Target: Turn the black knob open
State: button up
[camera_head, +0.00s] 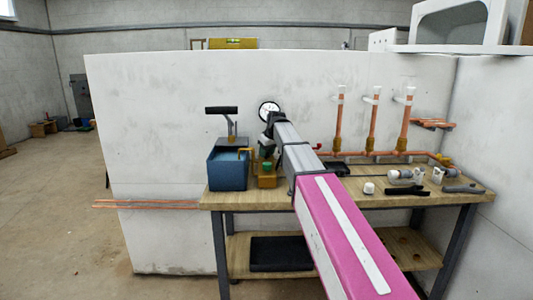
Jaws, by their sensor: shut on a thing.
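My gripper (267,146) is at the far end of my arm, over a brass fitting (267,180) on the workbench. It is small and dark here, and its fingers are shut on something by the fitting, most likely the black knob. The knob cannot be told apart from the dark fingers, so its turn angle does not show. A small green part (266,154) shows at the fingertips.
A blue tank (228,170) with a black T-handle (221,110) stands close left of the fitting. Copper pipes (373,125) rise at the back right. A white cap (369,188) and valves (405,177) lie on the wooden bench (440,202). A white wall (160,130) stands behind.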

jog(key=shift+n+y, duration=0.3)
jog(key=shift+n, duration=0.5)
jog(key=o, duration=0.9)
jog(key=v, duration=1)
jog(key=shift+r, duration=0.45)
